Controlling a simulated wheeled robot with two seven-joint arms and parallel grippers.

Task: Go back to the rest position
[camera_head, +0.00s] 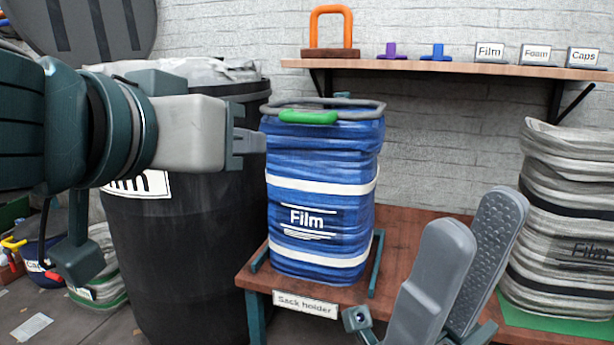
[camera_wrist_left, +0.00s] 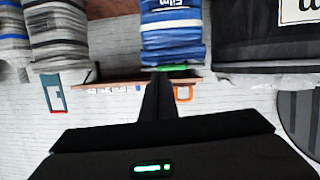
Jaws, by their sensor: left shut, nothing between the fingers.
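My left gripper (camera_head: 252,142) reaches in from the left in the head view, at the upper left of the blue Film sack (camera_head: 320,190). Its fingers are shut with nothing between them, and they also show shut in the left wrist view (camera_wrist_left: 158,85). The blue sack stands upright in the sack holder (camera_head: 374,265), its grey rim and green clip (camera_head: 308,117) on top. In the left wrist view the sack (camera_wrist_left: 172,40) appears upside down beyond the fingertips. My right gripper (camera_head: 482,212) is low at the front right, its two fingers apart and empty.
A large black bin (camera_head: 185,240) stands behind my left arm. A grey striped Film sack (camera_head: 565,190) stands at the right on a green mat (camera_head: 550,322). A wall shelf (camera_head: 440,65) above holds an orange handle (camera_head: 331,28), small purple and blue pieces, and label blocks.

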